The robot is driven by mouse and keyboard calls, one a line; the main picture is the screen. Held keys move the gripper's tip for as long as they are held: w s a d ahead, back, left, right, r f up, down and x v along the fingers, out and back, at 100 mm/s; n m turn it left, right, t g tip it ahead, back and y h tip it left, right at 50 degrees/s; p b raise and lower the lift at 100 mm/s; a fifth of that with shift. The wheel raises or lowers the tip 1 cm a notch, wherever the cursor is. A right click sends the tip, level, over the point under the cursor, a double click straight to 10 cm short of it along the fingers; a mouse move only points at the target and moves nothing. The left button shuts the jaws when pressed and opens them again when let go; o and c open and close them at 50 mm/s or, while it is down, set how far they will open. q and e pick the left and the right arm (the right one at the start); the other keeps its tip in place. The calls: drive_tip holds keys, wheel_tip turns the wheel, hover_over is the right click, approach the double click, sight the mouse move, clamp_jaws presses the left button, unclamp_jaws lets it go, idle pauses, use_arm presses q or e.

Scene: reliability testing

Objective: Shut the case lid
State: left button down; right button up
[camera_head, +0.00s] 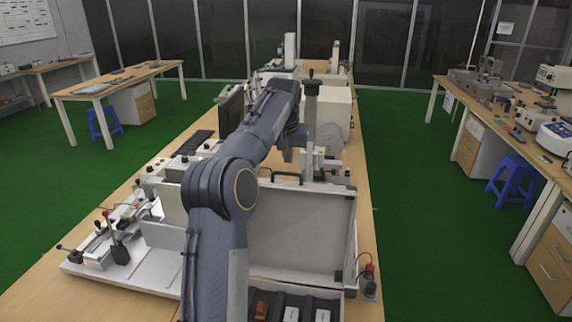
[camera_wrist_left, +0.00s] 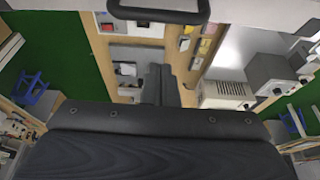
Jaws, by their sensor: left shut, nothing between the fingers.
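The case stands open on the long wooden table, with its grey lid (camera_head: 300,232) raised roughly upright. The lid's dark handle (camera_head: 286,173) is on its top edge and also shows at the top of the left wrist view (camera_wrist_left: 158,14). The case's lower half (camera_head: 338,300) holds dark foam with orange and white items. My left arm reaches over the case from the near side. Its gripper (camera_head: 289,156) is shut and empty, on the far side of the lid's top edge near the handle. My right gripper is not in view.
A bench device with levers (camera_head: 110,250) stands left of the case. A small device with a red knob (camera_head: 368,275) is close to the case's right side. A vertical column stand (camera_head: 311,120) and a white box (camera_head: 333,105) stand beyond the lid.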

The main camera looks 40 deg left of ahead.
sight(286, 181)
use_arm(q)
drive_tip(key=s, duration=0.1)
drive_tip(key=s+d, duration=0.1)
drive_tip(key=shift+s+d+f, duration=0.25)
drive_tip(key=shift+s+f, duration=0.1)
drive_tip(key=shift+s, duration=0.05)
drive_tip(key=shift+s+d+f, duration=0.1)
drive_tip(key=shift+s+f, duration=0.05)
drive_tip(key=shift+s, duration=0.1)
